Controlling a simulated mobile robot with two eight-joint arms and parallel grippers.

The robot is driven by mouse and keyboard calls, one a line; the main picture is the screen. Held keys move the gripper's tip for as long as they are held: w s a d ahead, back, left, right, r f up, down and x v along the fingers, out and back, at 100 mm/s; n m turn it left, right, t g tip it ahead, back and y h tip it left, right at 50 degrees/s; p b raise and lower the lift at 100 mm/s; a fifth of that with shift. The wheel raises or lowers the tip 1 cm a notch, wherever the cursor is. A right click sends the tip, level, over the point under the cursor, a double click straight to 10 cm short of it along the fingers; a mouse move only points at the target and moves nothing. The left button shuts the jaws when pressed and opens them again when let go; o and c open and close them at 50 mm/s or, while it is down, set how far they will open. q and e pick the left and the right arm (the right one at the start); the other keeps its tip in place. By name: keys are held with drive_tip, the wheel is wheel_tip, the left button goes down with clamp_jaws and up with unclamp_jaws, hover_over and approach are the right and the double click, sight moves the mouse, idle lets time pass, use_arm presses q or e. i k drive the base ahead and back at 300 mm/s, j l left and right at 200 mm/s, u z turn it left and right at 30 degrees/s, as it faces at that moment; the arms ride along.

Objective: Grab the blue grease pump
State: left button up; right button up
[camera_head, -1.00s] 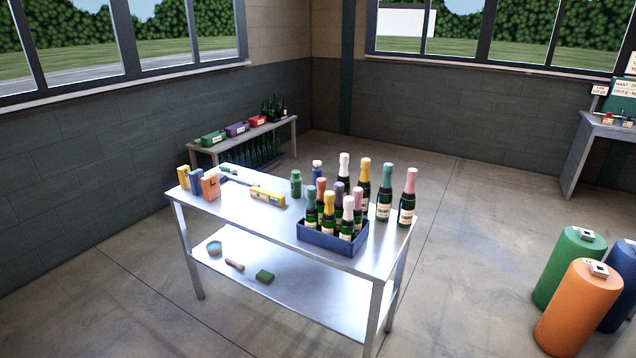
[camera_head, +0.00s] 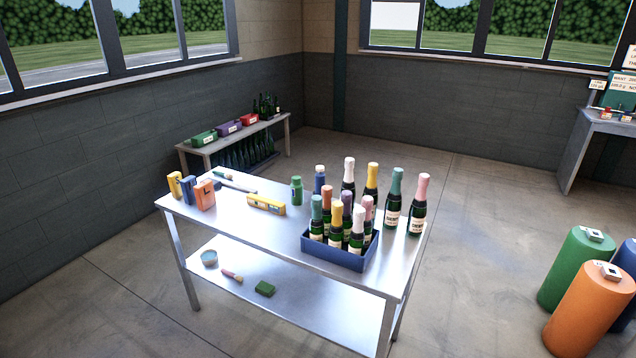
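No thing in view is clearly a blue grease pump. A small blue bottle-like thing with a pale top (camera_head: 319,179) stands upright on the steel table (camera_head: 225,235), behind the blue crate. A small blue thing (camera_head: 627,117) stands beside a small red thing (camera_head: 607,113) on the bench at the right edge; both are too small to make out. A blue drum (camera_head: 626,262) is partly cut off at the right edge. Neither of my grippers is in view.
A blue crate (camera_head: 334,256) of foil-topped bottles stands on the table, with loose bottles behind it. Green (camera_head: 574,262) and orange drums (camera_head: 590,308) stand right. A low bench (camera_head: 285,133) is at the back wall. The floor between table and drums is clear.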

sight(319, 179)
drive_tip(key=i+j+z, duration=0.1)
drive_tip(key=i+j, duration=0.35)
drive_tip(key=i+j+z, duration=0.1)
drive_tip(key=i+j, duration=0.4)
drive_tip(key=i+j+z, duration=0.1)
drive_tip(key=i+j, duration=0.4)
drive_tip(key=i+j+z, duration=0.1)
drive_tip(key=i+j, duration=0.35)
drive_tip(key=j, duration=0.2)
drive_tip(key=i+j+z, duration=0.1)
drive_tip(key=i+j, duration=0.3)
drive_tip(key=j, duration=0.2)
